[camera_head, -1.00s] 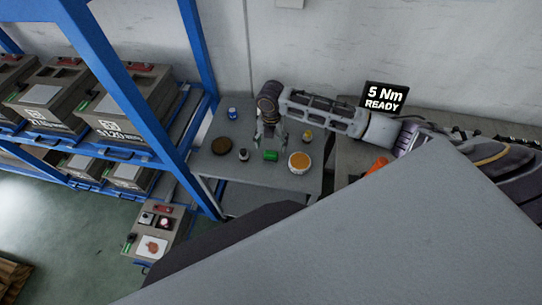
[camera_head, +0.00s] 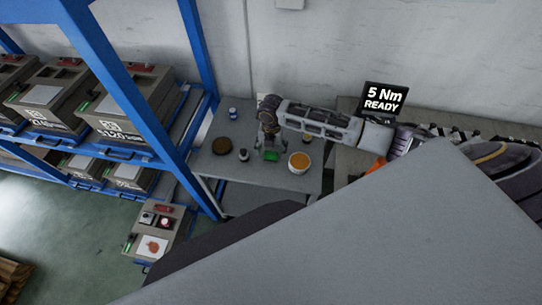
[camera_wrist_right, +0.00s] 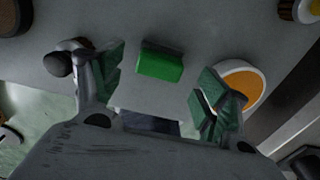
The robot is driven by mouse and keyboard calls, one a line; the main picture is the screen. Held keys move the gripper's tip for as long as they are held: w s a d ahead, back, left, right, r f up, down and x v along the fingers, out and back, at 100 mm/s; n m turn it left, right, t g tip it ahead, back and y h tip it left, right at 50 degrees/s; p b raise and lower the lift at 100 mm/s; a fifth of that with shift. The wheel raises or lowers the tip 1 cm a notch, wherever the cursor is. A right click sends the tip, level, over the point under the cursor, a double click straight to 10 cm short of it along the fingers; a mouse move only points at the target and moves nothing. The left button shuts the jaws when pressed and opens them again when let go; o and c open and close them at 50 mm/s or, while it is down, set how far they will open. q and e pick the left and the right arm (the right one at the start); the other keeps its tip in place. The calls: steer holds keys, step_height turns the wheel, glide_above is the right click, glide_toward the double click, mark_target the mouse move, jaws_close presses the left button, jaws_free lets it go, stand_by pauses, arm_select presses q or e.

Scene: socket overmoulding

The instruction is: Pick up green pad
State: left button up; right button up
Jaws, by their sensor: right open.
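The green pad (camera_head: 270,156) lies on the grey table (camera_head: 240,178), partly covered by my right gripper in the head view. In the right wrist view the green pad (camera_wrist_right: 161,62) is a small green block, ahead of and between the two fingers. My right gripper (camera_head: 268,148) is over the pad with its arm coming in from the right. In the wrist view my right gripper (camera_wrist_right: 160,88) is open and empty, with green finger faces apart. My left gripper is not in view.
An orange-topped round tub (camera_head: 299,163) stands close to the right of the pad, behind the right finger in the wrist view. A brown disc (camera_head: 221,145), a small dark jar (camera_head: 243,155) and a blue-and-white can (camera_head: 232,114) stand left. A blue rack (camera_head: 140,95) borders the table.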

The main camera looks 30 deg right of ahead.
mark_target(271, 153)
steer(key=shift+f, duration=1.7)
steer(key=shift+w, duration=0.1)
steer(key=c, duration=1.1)
